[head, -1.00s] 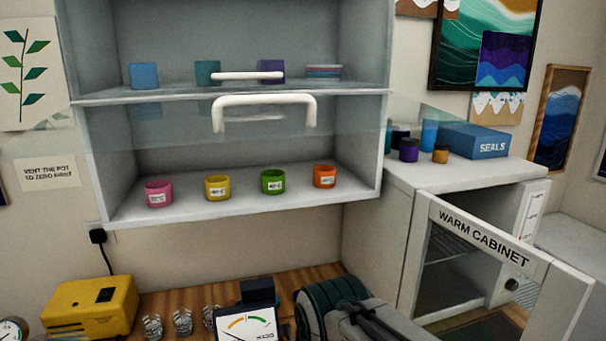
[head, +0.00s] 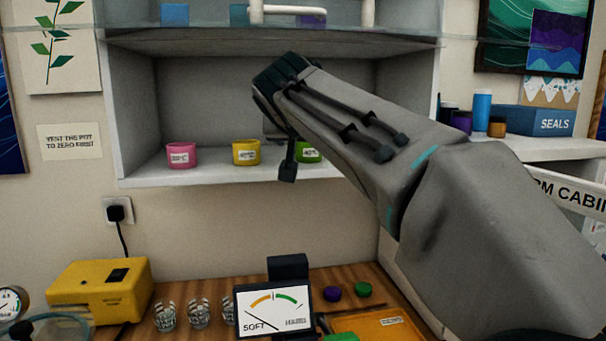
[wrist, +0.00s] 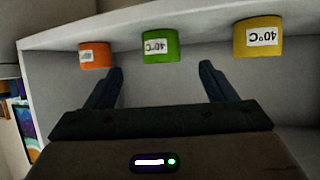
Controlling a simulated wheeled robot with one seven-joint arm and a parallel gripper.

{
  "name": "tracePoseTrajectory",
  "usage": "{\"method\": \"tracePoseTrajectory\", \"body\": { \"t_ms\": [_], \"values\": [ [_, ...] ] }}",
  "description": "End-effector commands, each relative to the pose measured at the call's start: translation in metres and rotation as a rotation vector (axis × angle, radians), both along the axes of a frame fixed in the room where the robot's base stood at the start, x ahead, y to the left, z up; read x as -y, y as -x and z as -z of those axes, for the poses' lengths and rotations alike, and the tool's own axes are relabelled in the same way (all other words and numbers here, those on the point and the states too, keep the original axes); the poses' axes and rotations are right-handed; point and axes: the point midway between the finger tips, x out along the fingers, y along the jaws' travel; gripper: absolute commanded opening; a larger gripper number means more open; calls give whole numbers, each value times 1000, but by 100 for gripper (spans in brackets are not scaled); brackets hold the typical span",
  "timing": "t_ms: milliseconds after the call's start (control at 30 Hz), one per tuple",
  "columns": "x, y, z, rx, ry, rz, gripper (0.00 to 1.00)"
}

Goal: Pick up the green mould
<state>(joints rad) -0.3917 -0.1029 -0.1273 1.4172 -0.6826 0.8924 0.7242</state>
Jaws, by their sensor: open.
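The green mould (head: 308,152) stands on the lower shelf of the wall cabinet, its right side hidden behind my arm in the head view. In the wrist view the green mould (wrist: 160,46), with a white 40°C label, appears upside down between and just beyond my fingertips. My gripper (wrist: 161,68) is open and empty, its two dark fingers spread apart, not visibly touching the mould. My arm hides most of the gripper in the head view.
A yellow mould (head: 246,152) and a pink mould (head: 181,155) stand left of the green one. An orange mould (wrist: 96,55) stands on its other side. The shelf board (head: 210,172) is free between moulds. A glass front with a white handle (head: 368,12) hangs above.

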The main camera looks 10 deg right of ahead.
Motion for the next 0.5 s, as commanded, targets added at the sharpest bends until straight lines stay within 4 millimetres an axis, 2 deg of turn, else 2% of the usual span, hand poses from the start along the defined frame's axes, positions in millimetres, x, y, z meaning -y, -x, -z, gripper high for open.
{"method": "tracePoseTrajectory", "body": {
  "t_ms": [200, 500],
  "values": [
    [-4, -18, -11, 60, -7, 15, 77],
    [10, -60, 7, 58, -7, 15, 77]
  ]
}}
